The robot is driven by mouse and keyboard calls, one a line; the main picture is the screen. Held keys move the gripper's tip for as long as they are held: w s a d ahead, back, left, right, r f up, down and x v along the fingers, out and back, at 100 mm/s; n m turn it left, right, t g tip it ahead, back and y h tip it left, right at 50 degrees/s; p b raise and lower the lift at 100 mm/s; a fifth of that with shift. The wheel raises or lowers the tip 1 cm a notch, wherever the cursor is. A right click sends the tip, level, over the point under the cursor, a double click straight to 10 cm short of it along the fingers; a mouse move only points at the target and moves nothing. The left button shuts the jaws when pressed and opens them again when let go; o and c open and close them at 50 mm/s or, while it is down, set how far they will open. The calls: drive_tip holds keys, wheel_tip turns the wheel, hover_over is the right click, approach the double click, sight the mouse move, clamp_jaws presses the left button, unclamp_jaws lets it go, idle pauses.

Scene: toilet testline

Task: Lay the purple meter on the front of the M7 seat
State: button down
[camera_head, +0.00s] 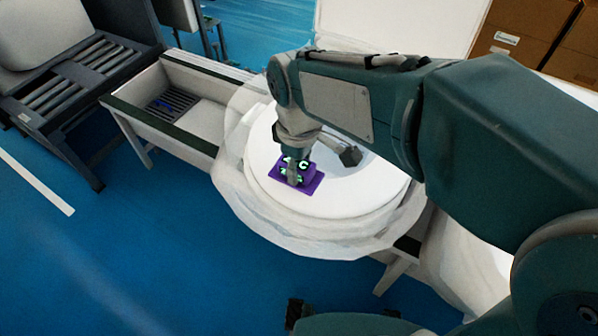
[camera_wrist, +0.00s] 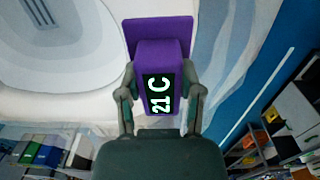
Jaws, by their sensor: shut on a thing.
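The purple meter (camera_head: 308,186) has a dark display with pale characters, which reads "21 C" in the wrist view (camera_wrist: 152,58). My gripper (camera_head: 293,172) is over the front of the round white seat (camera_head: 345,203), shut on the meter. In the wrist view its two fingers (camera_wrist: 160,92) press on both sides of the meter's body. The meter's flat purple base is at or just above the seat's front surface; I cannot tell whether it touches. The seat is wrapped in clear film. No M7 label is readable.
A white bench trough (camera_head: 200,125) with a dark grate stands left of the seat. A roller conveyor (camera_head: 85,70) is at the far left. Cardboard boxes (camera_head: 530,35) are at the top right. Blue floor (camera_head: 150,250) is open in front.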

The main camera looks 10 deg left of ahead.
drive_tip(key=shift+w+f, duration=0.1)
drive_tip(key=shift+f, duration=1.6)
drive_tip(key=shift+f, duration=0.1)
drive_tip(key=shift+c, duration=1.3)
unclamp_jaws()
wheel_tip(320, 180, up, 12)
drive_tip(key=shift+r, duration=0.15)
drive_tip(key=s+d+f+m+t, duration=0.1)
drive_tip(key=s+d+m, duration=0.3)
drive_tip(key=d, duration=0.6)
drive_tip(key=s+d+f+m+t, duration=0.2)
drive_tip(key=s+d+m+t, duration=0.2)
drive_tip(key=d+m, duration=0.5)
drive_tip(key=shift+s+d+f+t, duration=0.15)
drive_tip(key=shift+d+f+t, duration=0.15)
drive_tip(key=shift+d, duration=0.3)
